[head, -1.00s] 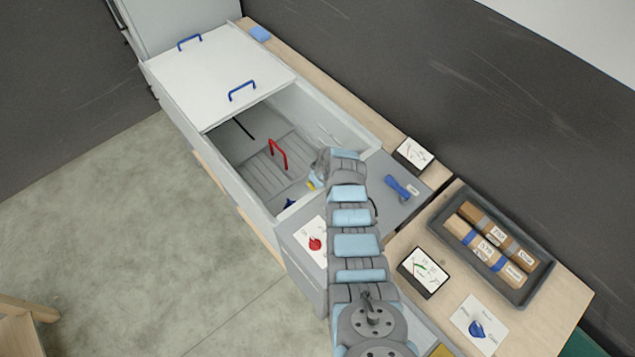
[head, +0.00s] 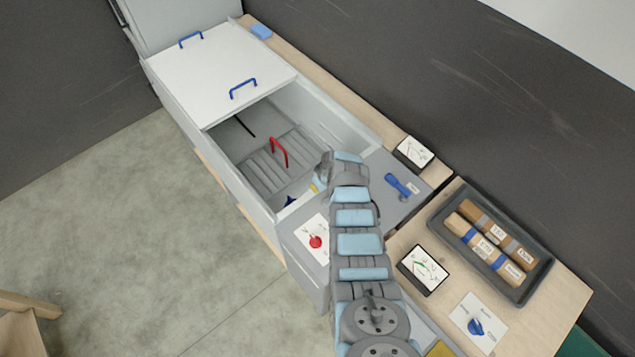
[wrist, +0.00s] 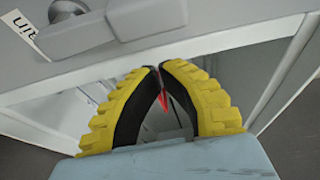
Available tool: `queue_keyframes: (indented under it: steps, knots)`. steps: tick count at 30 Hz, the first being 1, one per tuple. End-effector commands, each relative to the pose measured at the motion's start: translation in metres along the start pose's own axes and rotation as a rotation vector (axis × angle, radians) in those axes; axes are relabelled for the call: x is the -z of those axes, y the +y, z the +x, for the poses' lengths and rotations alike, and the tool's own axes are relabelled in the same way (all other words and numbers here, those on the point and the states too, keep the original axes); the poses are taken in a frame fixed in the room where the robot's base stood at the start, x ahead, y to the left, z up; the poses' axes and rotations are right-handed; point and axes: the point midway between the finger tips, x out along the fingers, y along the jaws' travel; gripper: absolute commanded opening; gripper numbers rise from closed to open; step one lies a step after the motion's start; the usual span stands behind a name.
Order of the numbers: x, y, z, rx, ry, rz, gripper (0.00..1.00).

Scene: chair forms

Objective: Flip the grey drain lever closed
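The grey drain lever (wrist: 148,17) shows at the top left of the wrist view, on a light grey panel. My gripper (wrist: 159,68) has yellow-backed, black-padded fingers. Its tips are together just below the lever in the wrist view, with nothing visibly held. I cannot tell whether the tips touch the lever. In the head view only a little yellow of the gripper (head: 314,186) shows.
The open basin (head: 225,140) holds a ribbed grey rack with a red handle (head: 279,151). A white lid with blue handles (head: 220,75) covers its far part. A blue lever (head: 403,187) is on the panel right of my arm. A dark tray (head: 540,265) holds wrapped packages.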

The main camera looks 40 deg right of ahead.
Motion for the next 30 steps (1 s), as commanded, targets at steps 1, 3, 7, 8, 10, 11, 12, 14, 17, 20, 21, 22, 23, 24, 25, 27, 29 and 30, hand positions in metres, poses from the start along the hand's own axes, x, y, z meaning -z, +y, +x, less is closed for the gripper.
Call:
queue_keyframes:
  steps: [1,3,7,8,10,11,12,14,17,20,21,22,23,24,25,27,29,30]
  knots:
    - [-0.003,0.000,-0.002,-0.001,0.000,0.001,0.00]
    - [-0.007,0.000,-0.004,-0.002,0.001,0.001,0.00]
    - [-0.015,0.000,-0.006,0.000,0.000,0.000,0.00]
    - [-0.016,0.000,-0.007,0.000,0.000,0.000,0.00]
    - [-0.019,-0.001,-0.007,0.001,-0.001,0.000,0.00]
    - [-0.020,-0.001,-0.008,0.001,-0.001,-0.001,0.00]
    - [-0.021,-0.001,-0.008,0.001,-0.001,-0.001,0.00]
    - [-0.022,-0.001,-0.008,0.001,-0.001,-0.001,0.00]
    - [-0.023,-0.001,-0.008,0.000,0.000,-0.001,0.00]
    - [-0.023,-0.001,-0.008,0.000,0.000,-0.001,0.00]
    - [-0.023,-0.001,-0.008,0.000,0.000,-0.001,0.00]
    - [-0.023,-0.001,-0.008,0.000,0.000,-0.001,0.00]
    - [-0.023,-0.001,-0.008,0.000,0.000,-0.001,0.00]
    - [-0.023,-0.001,-0.008,0.000,0.000,-0.001,0.00]
    - [-0.023,-0.001,-0.008,0.000,0.000,-0.001,0.00]
    - [-0.024,0.000,-0.008,0.000,0.000,0.000,0.00]
    - [-0.025,0.002,-0.008,0.000,0.000,0.000,0.00]
    - [-0.026,0.004,-0.008,-0.001,0.000,0.000,0.00]
